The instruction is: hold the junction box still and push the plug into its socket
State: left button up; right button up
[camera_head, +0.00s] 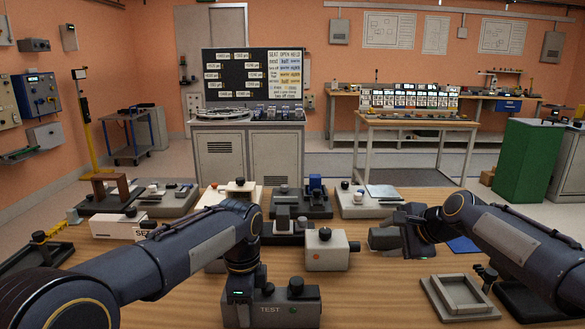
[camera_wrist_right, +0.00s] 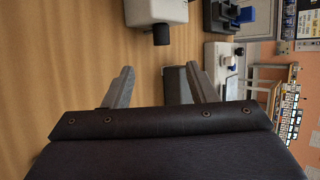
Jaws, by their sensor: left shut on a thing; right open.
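A dark box marked TEST (camera_head: 285,312) stands at the front. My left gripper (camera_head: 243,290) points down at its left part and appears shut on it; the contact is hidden. My right gripper (camera_wrist_right: 160,86) is open, right of the pale box and apart from it. A grey block (camera_wrist_right: 176,86) shows by its far finger. I cannot make out the plug for certain.
A wooden-looking tray (camera_head: 460,297) lies at the front right. A blue mat (camera_head: 463,245) lies beyond my right arm. Several fixtures and dark blocks (camera_head: 284,212) crowd the back of the table. Bare wood shows between the TEST box and the tray.

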aim_at(359, 246)
jog(key=x, duration=1.2)
jog(key=shift+w, duration=0.2)
jog(key=shift+c, duration=0.4)
grip_shut()
jog(key=shift+d, duration=3.05)
jog(key=s+a, duration=0.1)
jog(key=s, duration=0.1)
jog(key=s+a+g, duration=0.1)
jog(key=s, duration=0.2)
jog(key=s+a+r+g, duration=0.1)
jog(key=s+a, duration=0.1)
jog(key=shift+s+a, duration=0.1)
jog(key=shift+s, duration=0.3)
jog(key=s+g, duration=0.1)
jog(key=s, duration=0.2)
jog(key=s+a+m+g, duration=0.1)
jog(key=s, duration=0.3)
jog(key=s+a+g, duration=0.1)
jog(key=s, duration=0.3)
jog(key=shift+s+a+f+g, duration=0.15)
jog(key=shift+a+f+g, duration=0.05)
jog(key=shift+a+g, duration=0.1)
